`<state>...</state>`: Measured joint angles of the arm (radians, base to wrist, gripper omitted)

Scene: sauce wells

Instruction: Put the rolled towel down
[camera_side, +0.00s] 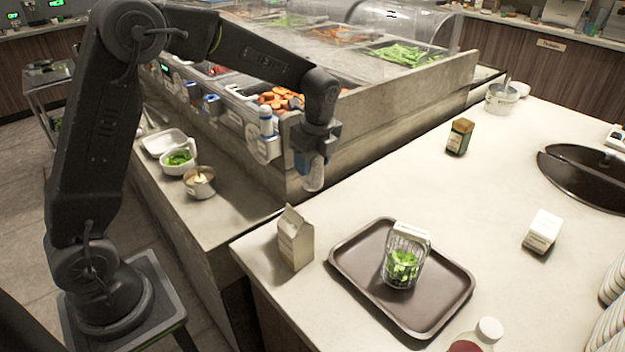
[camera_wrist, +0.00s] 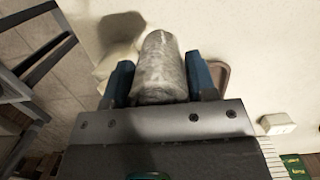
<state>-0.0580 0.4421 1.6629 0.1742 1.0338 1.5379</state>
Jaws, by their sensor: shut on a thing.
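The rolled towel (camera_wrist: 160,66) is a grey-white cylinder. My gripper (camera_wrist: 161,75) is shut on it, with one blue finger on each side. In the side view, my gripper (camera_side: 308,163) points down with the towel (camera_side: 315,180) between its fingers. It is held in the air near the corner of the food bar, above and behind the pale counter's near left part. Most of the towel is hidden by the fingers in the side view.
A carton (camera_side: 295,238) stands at the counter's left edge. A brown tray (camera_side: 345,262) holds a glass of greens (camera_side: 402,268). The counter between tray and jar is clear.

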